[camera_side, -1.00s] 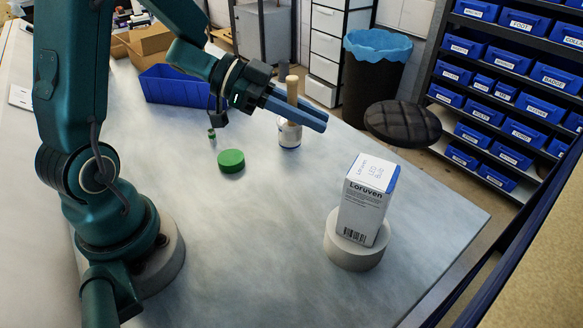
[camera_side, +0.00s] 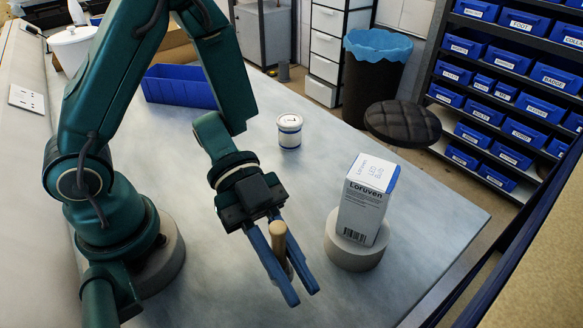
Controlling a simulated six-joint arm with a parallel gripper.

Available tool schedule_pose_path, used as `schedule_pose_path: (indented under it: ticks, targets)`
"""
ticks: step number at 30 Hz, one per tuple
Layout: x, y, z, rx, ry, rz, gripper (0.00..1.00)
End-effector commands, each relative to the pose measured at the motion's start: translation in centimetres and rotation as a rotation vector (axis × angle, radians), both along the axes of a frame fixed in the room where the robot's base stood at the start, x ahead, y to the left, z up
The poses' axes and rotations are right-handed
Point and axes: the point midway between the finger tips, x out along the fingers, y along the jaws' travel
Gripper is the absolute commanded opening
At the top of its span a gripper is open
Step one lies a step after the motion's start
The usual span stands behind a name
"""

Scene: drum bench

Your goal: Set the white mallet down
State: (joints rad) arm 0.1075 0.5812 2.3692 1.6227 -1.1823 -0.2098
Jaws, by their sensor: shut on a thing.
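My gripper (camera_side: 286,272) is low over the front middle of the bench, blue fingers pointing down and toward the camera.
A white box (camera_side: 365,200) stands on a round white base (camera_side: 352,255) right of my gripper. A blue bin (camera_side: 178,86) and a lidded white pot (camera_side: 72,48) are at the back left. The bench (camera_side: 235,290) is clear left of my gripper.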

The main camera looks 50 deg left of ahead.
Motion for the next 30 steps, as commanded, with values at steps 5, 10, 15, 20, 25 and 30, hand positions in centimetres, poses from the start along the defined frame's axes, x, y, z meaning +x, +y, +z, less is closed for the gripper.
schedule_pose_path:
  ticks: [5, 10, 15, 20, 25, 30]
  targets:
    - [-1.6, -2.4, -1.8, 0.003, 0.007, -0.005, 0.0]
    - [-1.5, -2.6, -2.4, 0.003, 0.001, 0.003, 0.0]
    - [-1.5, -2.6, -3.6, 0.003, 0.003, 0.002, 0.0]
    - [-1.5, -2.6, -5.1, 0.002, 0.003, 0.002, 0.0]
    - [-1.5, -2.6, -5.9, 0.002, 0.0, 0.001, 0.0]
    - [-1.5, -2.6, -5.9, 0.001, -0.002, 0.001, 0.0]
